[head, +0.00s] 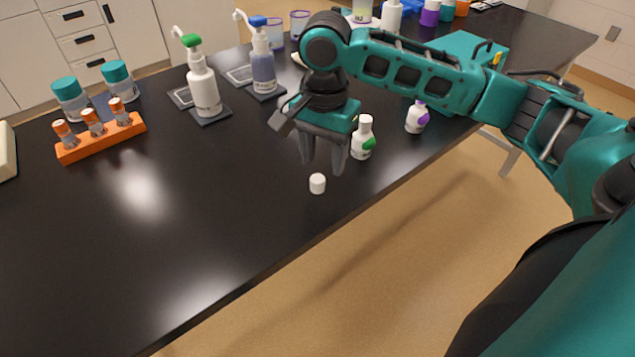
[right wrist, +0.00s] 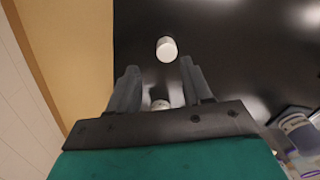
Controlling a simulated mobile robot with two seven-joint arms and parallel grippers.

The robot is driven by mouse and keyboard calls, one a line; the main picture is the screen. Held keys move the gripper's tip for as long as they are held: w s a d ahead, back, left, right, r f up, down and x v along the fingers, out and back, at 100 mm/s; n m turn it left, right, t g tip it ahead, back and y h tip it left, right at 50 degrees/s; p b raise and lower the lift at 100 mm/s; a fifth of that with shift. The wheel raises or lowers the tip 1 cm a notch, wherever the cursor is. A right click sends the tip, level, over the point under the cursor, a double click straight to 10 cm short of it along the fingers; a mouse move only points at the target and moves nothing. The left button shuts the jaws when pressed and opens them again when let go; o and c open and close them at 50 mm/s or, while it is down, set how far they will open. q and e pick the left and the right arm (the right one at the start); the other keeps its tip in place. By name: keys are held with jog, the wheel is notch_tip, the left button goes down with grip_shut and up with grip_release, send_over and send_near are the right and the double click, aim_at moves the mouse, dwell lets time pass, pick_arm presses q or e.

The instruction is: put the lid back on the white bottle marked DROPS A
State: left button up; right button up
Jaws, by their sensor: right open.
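A loose white lid (head: 317,183) stands on the black table near its front edge; it also shows in the right wrist view (right wrist: 167,49), just beyond the fingertips. A small white bottle with a green label (head: 362,143) stands upright behind and right of the lid. Another small white bottle with a purple label (head: 415,120) stands farther right. I cannot read which is marked DROPS A. My right gripper (head: 322,168) is open and empty, pointing down above the table near the lid, left of the green-label bottle. My left gripper is out of view.
Two pump bottles (head: 203,90) (head: 262,65) stand on dark mats at the back. An orange rack (head: 100,139) with small vials and teal-lidded jars (head: 70,97) are at the left. A teal box (head: 468,55) stands behind my right arm. The table's left front is clear.

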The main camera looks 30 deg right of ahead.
aim_at(320, 180)
jog(key=shift+f, duration=0.15)
jog(key=f, duration=0.1)
jog(key=f+b, duration=0.1)
jog(key=f, duration=0.2)
jog(key=shift+w+a+f, duration=0.15)
jog(key=shift+a+f, duration=0.1)
jog(key=shift+f, duration=0.15)
grip_shut()
dwell(0.3)
